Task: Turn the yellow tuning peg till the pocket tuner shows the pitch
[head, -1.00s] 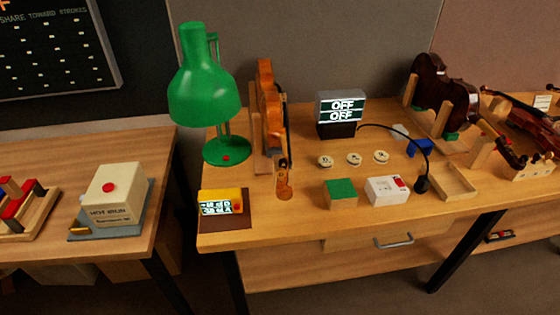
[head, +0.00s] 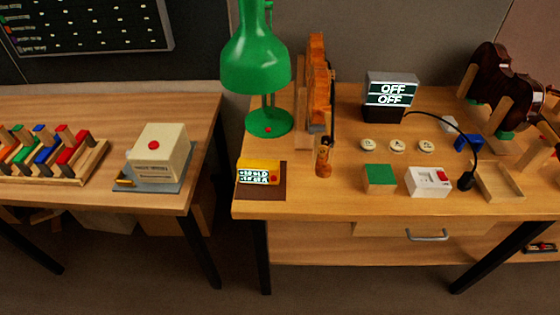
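A violin (head: 319,75) is held edge-on in a wooden stand on the right bench, with its scroll end (head: 323,160) toward the front. I cannot make out a yellow tuning peg on it at this size. A small yellow device (head: 258,165) with a lit display and a red button sits on a dark mat (head: 270,193) at the bench's front left corner; it may be the pocket tuner. Its display text is too small to read surely. Neither of my grippers is in view.
A green lamp (head: 258,62) stands behind the yellow device. A grey display (head: 390,92) reads OFF twice. A green-topped block (head: 379,177), white box (head: 428,181) and wooden tray (head: 500,182) line the front. The left bench holds a cream box (head: 160,150) and colored rack (head: 50,152).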

